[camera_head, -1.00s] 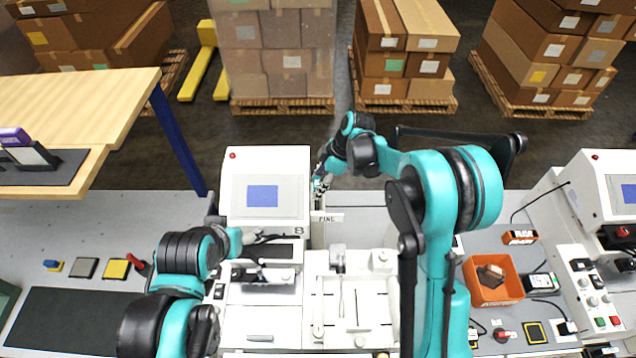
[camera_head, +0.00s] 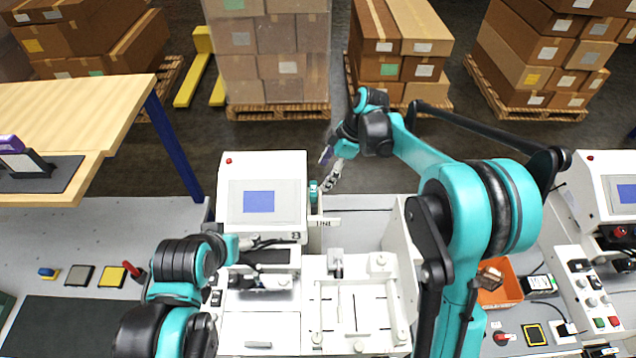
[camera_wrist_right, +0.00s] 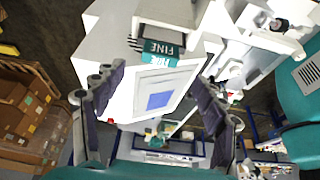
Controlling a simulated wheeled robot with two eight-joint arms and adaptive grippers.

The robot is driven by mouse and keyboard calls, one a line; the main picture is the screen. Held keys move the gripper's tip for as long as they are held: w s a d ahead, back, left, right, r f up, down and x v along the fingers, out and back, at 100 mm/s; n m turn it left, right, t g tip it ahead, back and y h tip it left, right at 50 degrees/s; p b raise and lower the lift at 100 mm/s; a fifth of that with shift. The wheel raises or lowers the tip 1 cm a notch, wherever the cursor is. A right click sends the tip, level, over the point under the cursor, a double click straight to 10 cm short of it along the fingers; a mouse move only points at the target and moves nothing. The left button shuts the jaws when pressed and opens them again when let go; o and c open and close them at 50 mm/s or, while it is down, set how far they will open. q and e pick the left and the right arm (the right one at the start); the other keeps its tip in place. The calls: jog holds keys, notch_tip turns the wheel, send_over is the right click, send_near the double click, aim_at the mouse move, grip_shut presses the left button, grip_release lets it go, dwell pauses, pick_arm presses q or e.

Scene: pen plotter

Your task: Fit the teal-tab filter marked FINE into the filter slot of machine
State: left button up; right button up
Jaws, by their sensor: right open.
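The teal-tab filter (camera_head: 313,190) stands at the right side of the white machine (camera_head: 262,172), by a small white plate. In the right wrist view the teal tab marked FINE (camera_wrist_right: 162,60) shows against the machine, beyond the fingertips.
A white fixture bed (camera_head: 352,318) stands in front of the machine. An orange bin (camera_head: 508,287) and a second machine (camera_head: 603,195) are at the right. A wooden table (camera_head: 75,115) is at the left. Boxes on pallets stand behind.

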jog(key=s+d+r+m+t+h, duration=0.1)
jog(key=s+d+r+m+t, duration=0.1)
jog(key=s+d+r+m, duration=0.3)
jog(key=s+d+r+m+t+h, duration=0.1)
jog(key=s+d+r+m, duration=0.25)
jog(key=s, duration=0.35)
jog(key=s+d+f+m+t+h, duration=0.2)
jog(key=s+d+m, duration=0.4)
jog(key=s+m, duration=0.3)
jog(key=s+f+t, duration=0.1)
jog(key=s+t, duration=0.1)
jog(key=shift+s+h, duration=0.3)
jog(key=shift+s, duration=0.05)
jog(key=shift+s+f+m, duration=0.15)
jog(key=shift+m, duration=0.1)
